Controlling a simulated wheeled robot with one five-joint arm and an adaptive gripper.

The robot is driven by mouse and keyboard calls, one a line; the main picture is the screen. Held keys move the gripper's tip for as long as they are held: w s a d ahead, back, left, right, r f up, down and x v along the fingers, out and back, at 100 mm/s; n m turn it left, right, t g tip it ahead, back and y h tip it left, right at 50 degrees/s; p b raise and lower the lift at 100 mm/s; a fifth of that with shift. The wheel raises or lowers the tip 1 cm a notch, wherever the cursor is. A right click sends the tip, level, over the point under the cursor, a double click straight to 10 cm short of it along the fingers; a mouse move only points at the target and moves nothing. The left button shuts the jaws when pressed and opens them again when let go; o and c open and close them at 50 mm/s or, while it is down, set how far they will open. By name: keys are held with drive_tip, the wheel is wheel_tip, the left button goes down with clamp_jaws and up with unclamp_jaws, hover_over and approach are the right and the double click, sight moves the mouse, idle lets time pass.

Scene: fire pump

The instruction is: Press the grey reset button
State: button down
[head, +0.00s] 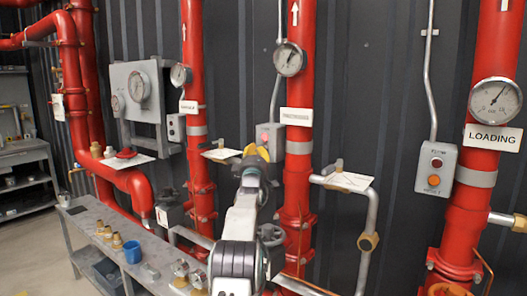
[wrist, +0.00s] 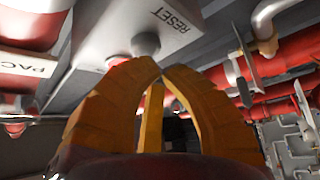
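The grey reset button (wrist: 145,44) is a round knob on a grey box, beside the word RESET in the wrist view. A red button or lamp (wrist: 118,62) shows next to it, partly behind a finger. In the head view the grey box (head: 272,135) is on the wall behind my gripper (head: 257,151), and the reset button is hidden there. My yellow gripper (wrist: 162,70) has its fingertips together, with nothing seen between them. The tips are very near the grey button; I cannot tell whether they touch it.
Red vertical pipes (head: 297,180) with gauges flank the box. A white plate (head: 348,181) and a grey pipe are to the right. Another button box (head: 436,168) is further right. A metal bench (head: 125,245) with fittings is at the lower left.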

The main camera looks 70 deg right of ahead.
drive_tip(key=shift+s+d+p, duration=0.15)
drive_tip(key=shift+d+p, duration=0.35)
drive_tip(key=shift+p, duration=0.3)
idle(0.7)
drive_tip(key=shift+a+f+b, duration=0.15)
drive_tip(key=shift+a+b, duration=0.35)
drive_tip(key=shift+b, duration=0.8)
drive_tip(key=shift+a+b, duration=0.3)
drive_tip(key=shift+b, duration=0.25)
drive_tip(key=shift+w+a, duration=0.1)
drive_tip(key=shift+w, duration=0.1)
